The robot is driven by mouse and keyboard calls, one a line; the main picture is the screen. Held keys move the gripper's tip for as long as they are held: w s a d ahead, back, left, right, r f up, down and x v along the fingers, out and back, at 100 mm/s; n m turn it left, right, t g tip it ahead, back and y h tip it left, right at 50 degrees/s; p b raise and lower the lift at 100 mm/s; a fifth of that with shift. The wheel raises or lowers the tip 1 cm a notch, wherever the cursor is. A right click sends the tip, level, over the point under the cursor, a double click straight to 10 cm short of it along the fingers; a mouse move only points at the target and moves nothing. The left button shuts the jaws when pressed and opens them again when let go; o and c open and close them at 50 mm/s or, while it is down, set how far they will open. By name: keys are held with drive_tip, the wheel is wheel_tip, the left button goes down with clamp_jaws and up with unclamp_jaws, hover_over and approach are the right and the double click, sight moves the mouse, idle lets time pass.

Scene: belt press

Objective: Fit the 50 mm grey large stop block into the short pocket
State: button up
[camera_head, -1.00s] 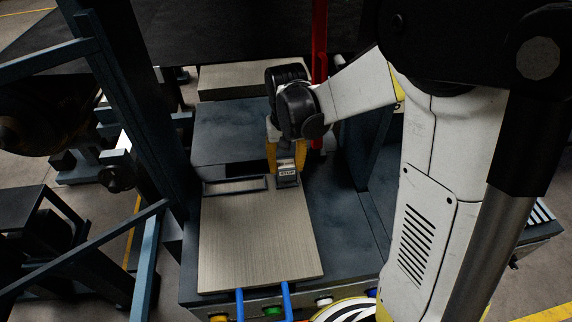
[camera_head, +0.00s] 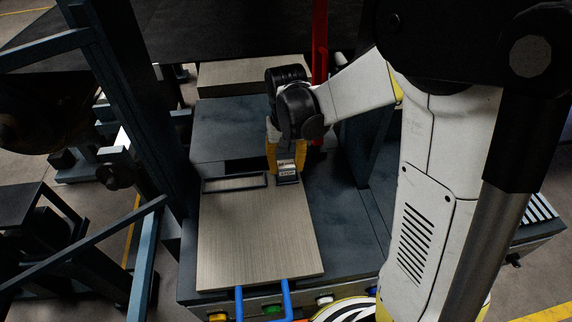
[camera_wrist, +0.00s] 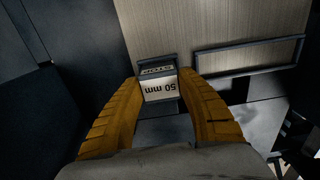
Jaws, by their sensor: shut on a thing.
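The grey stop block (camera_wrist: 160,90) shows its "50 mm" label and a "STOP" marking, both upside down in the wrist view. It also shows in the head view (camera_head: 287,167). My gripper (camera_wrist: 160,79) is shut on it, with a yellow finger on each side. In the head view my gripper (camera_head: 286,160) points down at the back right of the plate. The short pocket (camera_head: 288,182) is a small dark frame there, right at the block's lower end. I cannot tell how deep the block sits in it; my fingers and the block hide part of the frame.
The long pocket (camera_head: 235,184), a wider dark frame, lies just left of the short one and looks empty. The brushed metal plate (camera_head: 255,235) is bare in front. Blue bars (camera_head: 240,303) stick out at its front edge. A red post (camera_head: 319,60) stands behind my gripper.

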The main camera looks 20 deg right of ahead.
drive_tip(key=o, duration=1.4)
drive_tip(key=shift+o, duration=0.2)
drive_tip(key=shift+r+p, duration=2.45)
drive_tip(key=shift+r, duration=1.1)
drive_tip(key=shift+s, duration=0.1)
